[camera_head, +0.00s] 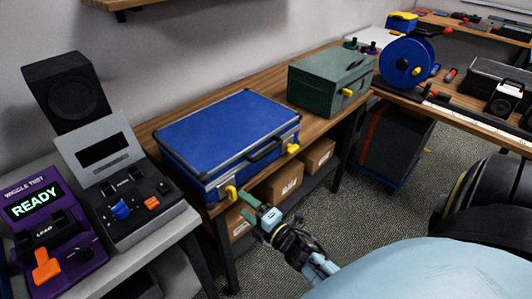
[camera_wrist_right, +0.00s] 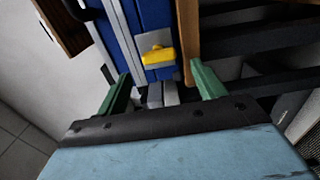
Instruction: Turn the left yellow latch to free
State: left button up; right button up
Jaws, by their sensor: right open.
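The blue case (camera_head: 225,135) lies shut on the wooden bench. Its left yellow latch (camera_head: 231,192) is on the front face near the left corner, and the right yellow latch (camera_head: 293,149) is near the right corner. In the right wrist view a yellow latch (camera_wrist_right: 158,56) sits on the blue case side, ahead of my fingers. My right gripper (camera_head: 247,207) has green fingers, open and empty, just in front of and slightly below the left latch. In the wrist view its fingers (camera_wrist_right: 163,84) spread to either side of the latch, apart from it. My left gripper is not in view.
A green box (camera_head: 330,82) with a yellow latch stands farther along the bench (camera_head: 270,88). Cardboard boxes (camera_head: 283,187) sit on the shelf below. A purple tester (camera_head: 60,240) and a grey device (camera_head: 132,200) stand at left. The floor in front is free.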

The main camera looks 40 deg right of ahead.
jog(key=s, duration=0.9)
jog(key=shift+d, duration=0.35)
jog(key=shift+f, duration=0.1)
jog(key=s+a+f+m+g, duration=0.1)
jog(key=s+f+m+g, duration=0.25)
jog(key=f, duration=0.55)
jog(key=s+a+f+m+g+h, duration=0.1)
jog(key=s+a+f+m+g, duration=0.2)
jog(key=f, duration=0.5)
jog(key=s+f+m+g, duration=0.3)
jog(key=s+f+m, duration=0.1)
jog(key=f, duration=0.5)
jog(key=s+f+m+g, duration=0.3)
jog(key=s+f, duration=0.2)
jog(key=s, duration=0.5)
jog(key=s+a+f+m+g, duration=0.1)
jog(key=s+f+m+g, duration=0.2)
jog(key=s+f, duration=0.3)
jog(key=s+g, duration=0.1)
jog(key=s, duration=0.3)
jog(key=shift+h, duration=0.3)
